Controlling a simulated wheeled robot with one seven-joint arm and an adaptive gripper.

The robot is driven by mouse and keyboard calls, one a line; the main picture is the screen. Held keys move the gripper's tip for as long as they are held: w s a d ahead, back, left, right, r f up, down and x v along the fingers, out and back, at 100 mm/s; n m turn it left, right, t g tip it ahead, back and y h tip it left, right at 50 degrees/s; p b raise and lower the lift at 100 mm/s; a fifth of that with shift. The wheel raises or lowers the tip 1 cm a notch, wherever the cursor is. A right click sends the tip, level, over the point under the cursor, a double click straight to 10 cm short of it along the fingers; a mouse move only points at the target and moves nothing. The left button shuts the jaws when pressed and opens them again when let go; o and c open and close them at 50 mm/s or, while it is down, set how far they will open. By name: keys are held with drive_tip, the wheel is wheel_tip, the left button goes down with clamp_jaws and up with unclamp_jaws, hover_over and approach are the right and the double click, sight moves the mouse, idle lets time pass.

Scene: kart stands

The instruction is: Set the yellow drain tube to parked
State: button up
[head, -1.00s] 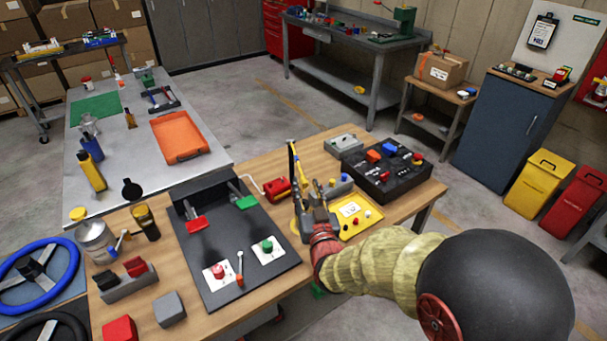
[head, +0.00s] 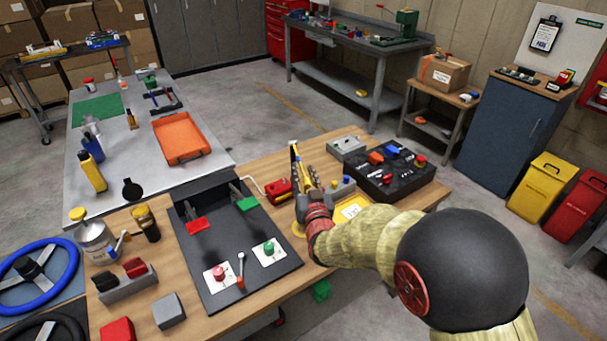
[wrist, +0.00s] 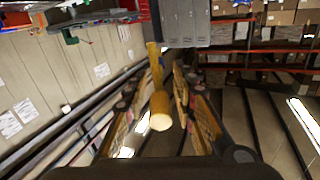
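The yellow drain tube (head: 294,157) stands roughly upright on the wooden bench in the head view, just left of my gripper. In the wrist view the tube (wrist: 160,106) points toward the camera, its round end between my two fingers. My gripper (head: 311,182) is open around the tube, with a visible gap on each side. The fingers (wrist: 168,95) look apart from it. The tube's lower part and its mount are partly hidden behind my gripper in the head view.
A red device (head: 278,188) and a black lever panel (head: 232,262) are on the left.

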clamp_jaws()
idle(0.7)
